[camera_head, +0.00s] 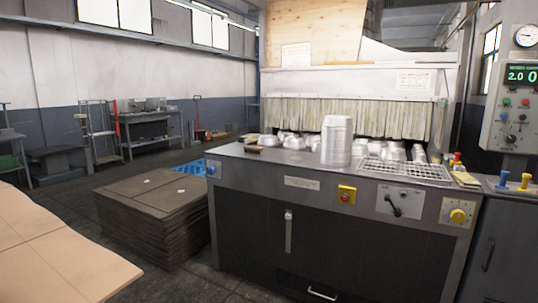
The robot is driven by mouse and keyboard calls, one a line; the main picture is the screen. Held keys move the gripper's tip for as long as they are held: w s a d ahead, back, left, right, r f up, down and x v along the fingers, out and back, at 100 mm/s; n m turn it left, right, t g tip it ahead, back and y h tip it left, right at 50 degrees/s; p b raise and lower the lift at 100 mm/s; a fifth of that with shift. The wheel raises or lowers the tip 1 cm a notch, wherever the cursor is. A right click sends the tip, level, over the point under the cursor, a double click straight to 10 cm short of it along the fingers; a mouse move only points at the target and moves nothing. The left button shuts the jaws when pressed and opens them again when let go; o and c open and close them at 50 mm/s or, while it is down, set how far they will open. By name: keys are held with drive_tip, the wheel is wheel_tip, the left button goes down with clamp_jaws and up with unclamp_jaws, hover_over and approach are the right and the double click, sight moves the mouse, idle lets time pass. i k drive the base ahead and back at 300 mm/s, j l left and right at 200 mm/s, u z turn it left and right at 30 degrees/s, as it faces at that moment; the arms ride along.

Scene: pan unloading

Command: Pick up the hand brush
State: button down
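I cannot clearly pick out the hand brush. A small dark and tan item (252,148) lies at the back left of the grey machine's top (230,151) and may be it, but it is too small to be sure. A tall stack of silver pans (337,140) stands near the middle of that top. Many loose silver pans (290,141) lie behind and beside the stack. My gripper is not in view.
A wire rack (405,170) lies on the right of the machine top, with a yellowish item (466,180) beyond it. A control box (515,95) stands at the right. A brown stack of sheets (150,205) stands left of the machine. Tan sheets (60,255) fill the lower left.

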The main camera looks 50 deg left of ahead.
sight(257, 150)
drive_tip(key=u, duration=2.1)
drive_tip(key=i+l+u, duration=0.1)
drive_tip(key=i+l, duration=0.2)
drive_tip(key=i+l+u, duration=0.1)
drive_tip(key=i+l, duration=0.15)
drive_tip(key=l, duration=0.2)
